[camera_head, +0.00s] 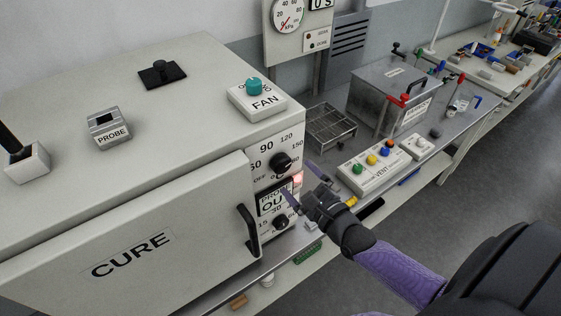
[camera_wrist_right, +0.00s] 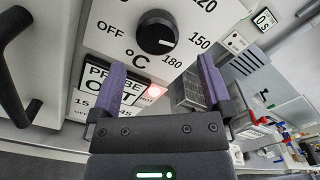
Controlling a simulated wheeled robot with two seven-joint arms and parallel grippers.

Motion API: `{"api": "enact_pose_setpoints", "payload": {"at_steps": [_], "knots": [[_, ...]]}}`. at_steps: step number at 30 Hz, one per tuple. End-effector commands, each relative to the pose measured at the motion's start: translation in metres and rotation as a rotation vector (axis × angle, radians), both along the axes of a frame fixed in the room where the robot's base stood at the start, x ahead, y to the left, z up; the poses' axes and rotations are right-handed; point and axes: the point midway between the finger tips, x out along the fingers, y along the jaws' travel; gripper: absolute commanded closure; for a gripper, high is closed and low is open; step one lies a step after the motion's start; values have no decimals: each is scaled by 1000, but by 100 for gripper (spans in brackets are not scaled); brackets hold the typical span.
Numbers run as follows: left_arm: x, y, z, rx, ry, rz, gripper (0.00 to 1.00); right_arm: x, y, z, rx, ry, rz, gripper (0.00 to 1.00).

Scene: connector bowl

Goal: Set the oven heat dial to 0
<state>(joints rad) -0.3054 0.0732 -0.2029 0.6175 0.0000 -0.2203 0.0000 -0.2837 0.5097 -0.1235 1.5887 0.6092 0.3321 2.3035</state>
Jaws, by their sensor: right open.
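The oven heat dial (camera_head: 282,163) is a black round knob on the white front panel, above the display. In the right wrist view the dial (camera_wrist_right: 155,35) has a white mark pointing right, roughly toward 150. Its scale shows OFF, 120, 150, 180 and °C there; no 0 mark can be made out. My right gripper (camera_head: 303,186) is open and empty in front of the panel, just below and right of the dial. In the wrist view its purple fingers (camera_wrist_right: 161,75) stand apart below the dial, not around it. My left gripper is out of view.
The CURE door handle (camera_head: 249,230) sticks out left of the panel. Below the dial are a PROBE OUT display (camera_head: 275,198), a lit red lamp (camera_wrist_right: 154,91) and a second black knob (camera_head: 281,222). A VENT button box (camera_head: 371,169) stands to the right.

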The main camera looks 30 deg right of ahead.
Motion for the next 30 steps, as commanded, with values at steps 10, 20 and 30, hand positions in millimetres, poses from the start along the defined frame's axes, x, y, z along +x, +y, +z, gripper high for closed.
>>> {"api": "enact_pose_setpoints", "payload": {"at_steps": [10,20,30], "knots": [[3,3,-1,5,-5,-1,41,48,4,0,-2,0,0,0],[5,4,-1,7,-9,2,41,49,4,0,-3,1,0,17],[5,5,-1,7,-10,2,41,49,4,0,-3,1,0,89]]}}
